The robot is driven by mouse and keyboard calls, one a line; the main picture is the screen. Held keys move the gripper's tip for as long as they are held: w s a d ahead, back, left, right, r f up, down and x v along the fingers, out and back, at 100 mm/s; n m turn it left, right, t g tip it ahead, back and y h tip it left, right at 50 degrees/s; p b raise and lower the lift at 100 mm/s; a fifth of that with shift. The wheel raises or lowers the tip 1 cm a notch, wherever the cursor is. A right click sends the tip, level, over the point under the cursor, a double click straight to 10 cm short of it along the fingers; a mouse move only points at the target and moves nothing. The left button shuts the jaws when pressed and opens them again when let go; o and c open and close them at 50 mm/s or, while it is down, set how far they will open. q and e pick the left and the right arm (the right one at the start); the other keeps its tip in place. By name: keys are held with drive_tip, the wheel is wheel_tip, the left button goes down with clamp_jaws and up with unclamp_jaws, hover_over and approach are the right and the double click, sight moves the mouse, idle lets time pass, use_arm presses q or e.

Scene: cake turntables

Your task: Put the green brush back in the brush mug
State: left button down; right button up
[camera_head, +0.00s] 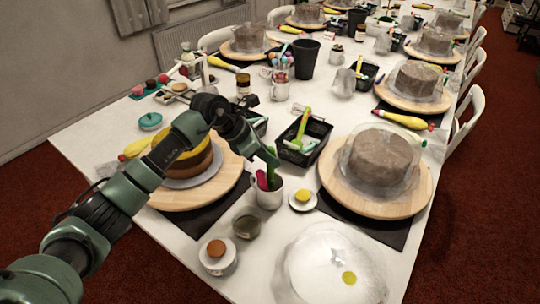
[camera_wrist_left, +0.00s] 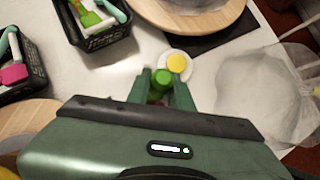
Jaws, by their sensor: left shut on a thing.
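The brush mug (camera_head: 270,199) is a small white mug near the front middle of the table in the head view. A pink brush (camera_head: 262,180) stands in it. My left gripper (camera_head: 270,160) is directly above the mug, pointing down, shut on the green brush (camera_head: 272,177). The brush's lower end is at the mug's mouth; I cannot tell how deep it sits inside. In the left wrist view the green brush (camera_wrist_left: 161,82) shows end-on between the fingers of my left gripper (camera_wrist_left: 161,92), and the mug is hidden behind them. My right gripper is not in view.
A small white dish with a yellow top (camera_head: 303,199) stands just right of the mug. A grey cup (camera_head: 247,224) and an orange-topped jar (camera_head: 217,256) are in front. Cakes on wooden turntables (camera_head: 415,204) flank it. A black basket (camera_head: 319,131) stands behind.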

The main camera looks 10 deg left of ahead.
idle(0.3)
use_arm(q)
drive_tip(key=shift+f, duration=0.1)
drive_tip(key=shift+f, duration=0.1)
drive_tip(key=shift+f+b, duration=1)
drive_tip(key=shift+f, duration=0.1)
drive_tip(key=c, duration=1.2)
unclamp_jaws()
drive_tip(key=shift+o, duration=0.2)
drive_tip(key=shift+r, duration=0.1)
